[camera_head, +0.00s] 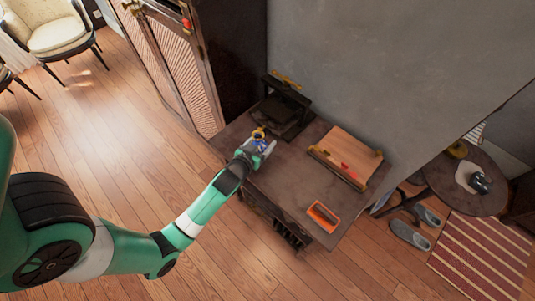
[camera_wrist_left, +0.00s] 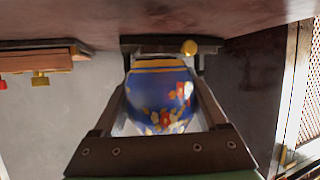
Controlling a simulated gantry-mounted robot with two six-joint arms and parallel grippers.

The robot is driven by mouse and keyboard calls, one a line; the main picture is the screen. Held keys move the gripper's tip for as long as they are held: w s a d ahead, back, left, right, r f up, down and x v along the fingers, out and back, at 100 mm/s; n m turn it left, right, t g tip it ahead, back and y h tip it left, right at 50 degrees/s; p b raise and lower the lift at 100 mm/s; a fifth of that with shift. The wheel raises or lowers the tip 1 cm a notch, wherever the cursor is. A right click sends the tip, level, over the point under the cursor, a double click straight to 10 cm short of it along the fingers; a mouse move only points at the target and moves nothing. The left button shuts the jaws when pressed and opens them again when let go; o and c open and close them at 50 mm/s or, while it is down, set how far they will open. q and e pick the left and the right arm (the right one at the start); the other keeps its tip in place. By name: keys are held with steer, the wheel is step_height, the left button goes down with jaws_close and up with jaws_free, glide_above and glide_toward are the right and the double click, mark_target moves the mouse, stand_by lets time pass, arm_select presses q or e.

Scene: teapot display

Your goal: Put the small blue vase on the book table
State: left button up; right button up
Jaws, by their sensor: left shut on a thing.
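The small blue vase (camera_head: 259,141) has a yellow rim and a floral pattern. It also shows large in the left wrist view (camera_wrist_left: 160,92), between the two fingers. My left gripper (camera_head: 263,149) is shut on it, over the left part of a dark table (camera_head: 284,178). I cannot tell from the head view whether the vase touches the tabletop. My right gripper is not in view.
On the dark table stand a dark stand (camera_head: 283,112), a wooden board-like piece (camera_head: 347,152) and an orange box (camera_head: 323,216). A grey wall is behind. The middle of the dark table is clear.

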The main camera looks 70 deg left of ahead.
arm_select(q)
steer(key=shift+w+f, duration=0.4)
steer(key=shift+f, duration=0.2)
steer(key=shift+w, duration=0.15)
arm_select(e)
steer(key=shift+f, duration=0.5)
arm_select(q)
steer(key=f+b, duration=0.3)
steer(key=f, duration=0.1)
steer(key=shift+w+f, duration=0.1)
steer(key=shift+w, duration=0.25)
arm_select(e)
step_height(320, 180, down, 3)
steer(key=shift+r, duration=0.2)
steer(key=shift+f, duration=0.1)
arm_select(q)
steer(key=o, duration=1.4)
steer(key=shift+o, duration=0.2)
